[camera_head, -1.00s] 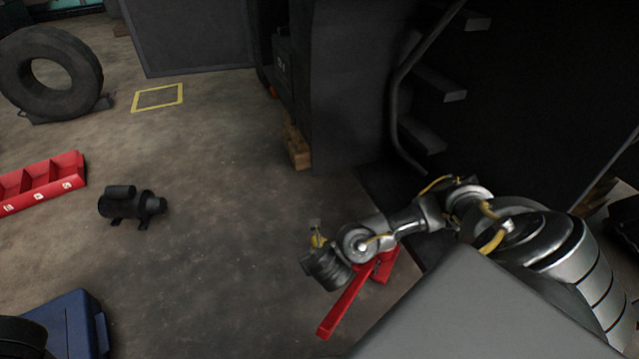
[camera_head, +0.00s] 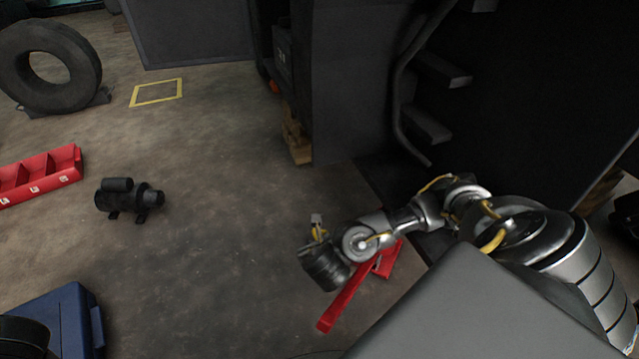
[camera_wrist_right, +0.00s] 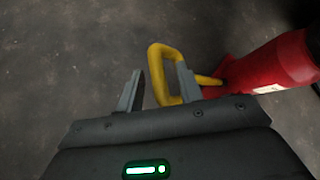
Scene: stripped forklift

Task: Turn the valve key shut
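The valve key is a yellow loop handle (camera_wrist_right: 155,72) in the right wrist view, with its stem running right to a red body (camera_wrist_right: 265,72). My right gripper (camera_wrist_right: 158,90) is open, its two grey fingers apart. The near side of the yellow loop shows between them, and the right finger overlaps the loop's opening; I cannot tell whether they touch. In the head view my right arm reaches in from the right over a long red piece (camera_head: 343,297) on the floor. The fingertips and the yellow loop cannot be made out clearly there. My left gripper is out of view.
A black motor (camera_head: 128,198), a red bin tray (camera_head: 42,180), a blue box (camera_head: 62,318) and a tire (camera_head: 48,68) are on the left. A dark machine body with steps (camera_head: 445,70) fills the upper right. The middle floor is clear.

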